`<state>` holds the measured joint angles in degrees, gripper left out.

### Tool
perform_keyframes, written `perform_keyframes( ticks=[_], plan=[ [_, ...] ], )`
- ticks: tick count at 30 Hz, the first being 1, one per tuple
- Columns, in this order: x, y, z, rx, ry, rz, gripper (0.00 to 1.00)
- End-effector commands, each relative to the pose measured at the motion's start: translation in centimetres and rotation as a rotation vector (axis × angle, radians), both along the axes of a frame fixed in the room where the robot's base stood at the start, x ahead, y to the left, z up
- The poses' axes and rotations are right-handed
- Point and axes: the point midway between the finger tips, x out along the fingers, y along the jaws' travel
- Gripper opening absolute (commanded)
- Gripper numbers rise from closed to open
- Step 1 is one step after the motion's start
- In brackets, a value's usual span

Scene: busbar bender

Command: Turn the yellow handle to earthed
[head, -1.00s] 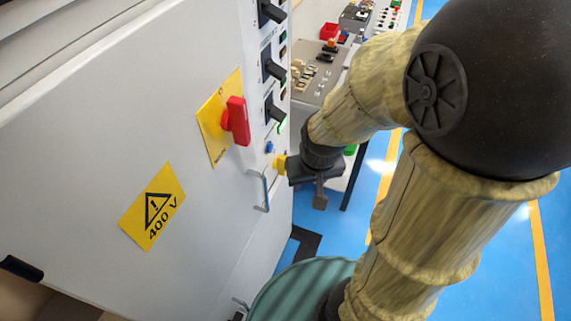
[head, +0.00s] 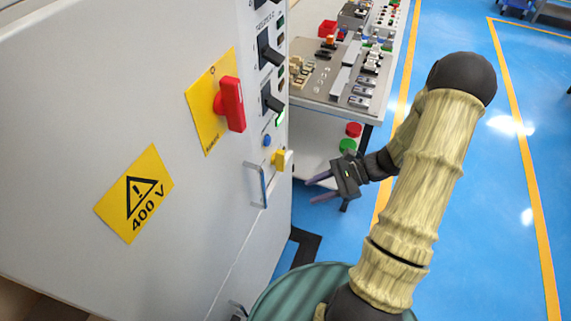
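The yellow handle (head: 281,159) is a small block that sticks out from the narrow panel of the grey cabinet, just above a metal pull bar. My gripper (head: 321,189) is to the right of the handle and a little lower, apart from it. Its two thin fingers point left toward the cabinet, spread apart with nothing between them, so it is open. The handle's markings are too small to read.
The grey cabinet (head: 60,100) bears a red rotary switch (head: 232,104) on a yellow plate, a 400 V sign (head: 134,194), black switches and a pull bar (head: 261,184). A workbench (head: 330,90) with parts stands behind. Blue floor is free at right.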

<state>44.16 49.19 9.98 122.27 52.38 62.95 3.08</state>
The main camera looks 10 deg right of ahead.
Motion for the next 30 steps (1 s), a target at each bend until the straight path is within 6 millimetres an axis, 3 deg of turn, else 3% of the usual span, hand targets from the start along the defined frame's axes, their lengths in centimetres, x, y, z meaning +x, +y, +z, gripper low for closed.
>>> perform_keyframes(
  ticks=[1, 6, 12, 23, 30],
  plan=[
    [0.8, -1.3, -1.3, 0.088, 0.016, -0.1, 0.4],
    [3.5, -5.7, -3.2, 0.349, 0.018, -0.389, 0.4],
    [4.6, -8.9, -4.0, 0.487, -0.004, -0.545, 0.4],
    [4.8, -8.8, -3.9, 0.489, -0.005, -0.548, 0.4],
    [6.0, -7.0, -3.8, 0.489, -0.003, -0.543, 0.4]
  ],
)
